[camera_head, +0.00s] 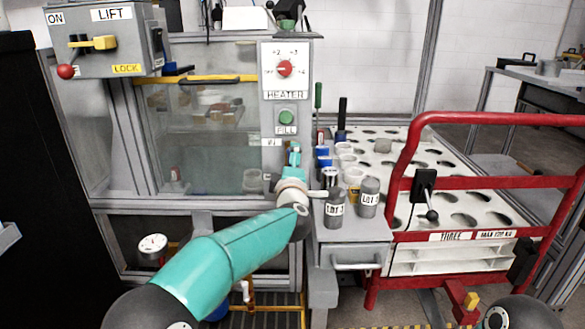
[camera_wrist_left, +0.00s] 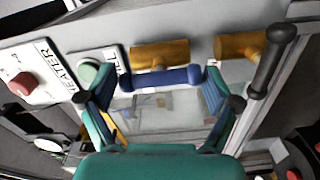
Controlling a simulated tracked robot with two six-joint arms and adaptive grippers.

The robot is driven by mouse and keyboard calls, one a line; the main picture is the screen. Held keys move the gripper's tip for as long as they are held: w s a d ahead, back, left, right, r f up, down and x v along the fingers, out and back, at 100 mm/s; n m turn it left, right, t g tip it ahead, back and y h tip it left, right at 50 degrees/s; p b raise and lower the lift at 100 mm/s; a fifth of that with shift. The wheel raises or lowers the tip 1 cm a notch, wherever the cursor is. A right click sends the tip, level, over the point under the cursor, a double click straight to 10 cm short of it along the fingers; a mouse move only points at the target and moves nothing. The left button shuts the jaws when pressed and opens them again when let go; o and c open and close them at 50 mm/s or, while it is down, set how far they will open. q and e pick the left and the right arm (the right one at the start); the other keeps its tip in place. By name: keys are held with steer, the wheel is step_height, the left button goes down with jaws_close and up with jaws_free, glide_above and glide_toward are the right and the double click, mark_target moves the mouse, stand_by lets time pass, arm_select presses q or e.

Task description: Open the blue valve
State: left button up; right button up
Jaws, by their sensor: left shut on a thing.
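The blue valve handle (camera_wrist_left: 160,78) lies crosswise between the fingertips of my left gripper (camera_wrist_left: 158,82) in the left wrist view. The handle sits in front of a brass valve body (camera_wrist_left: 160,55) on the grey panel. My left gripper is shut on this handle, with a blue-padded finger at each end. In the head view my left gripper (camera_head: 293,157) is at the panel below the green FILL button (camera_head: 287,117), and my teal arm reaches up to it from the lower left. The valve is mostly hidden there by the gripper. My right gripper is not in view.
A second brass valve (camera_wrist_left: 238,46) with a dark handle (camera_wrist_left: 270,60) is close beside the gripper. The HEATER dial (camera_head: 285,68) is above. Grey LOT 1 bottles (camera_head: 334,208) stand close right of my wrist. A red-railed trolley (camera_head: 402,180) is farther right.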

arm_select(q)
steer(key=shift+a+f, duration=0.15)
steer(key=shift+f, duration=0.15)
steer(key=o, duration=0.9)
steer(key=shift+c, duration=0.2)
steer(key=shift+s+r, duration=0.1)
steer(key=shift+r, duration=0.05)
steer(key=s, duration=1.1)
steer(key=shift+s, duration=0.4)
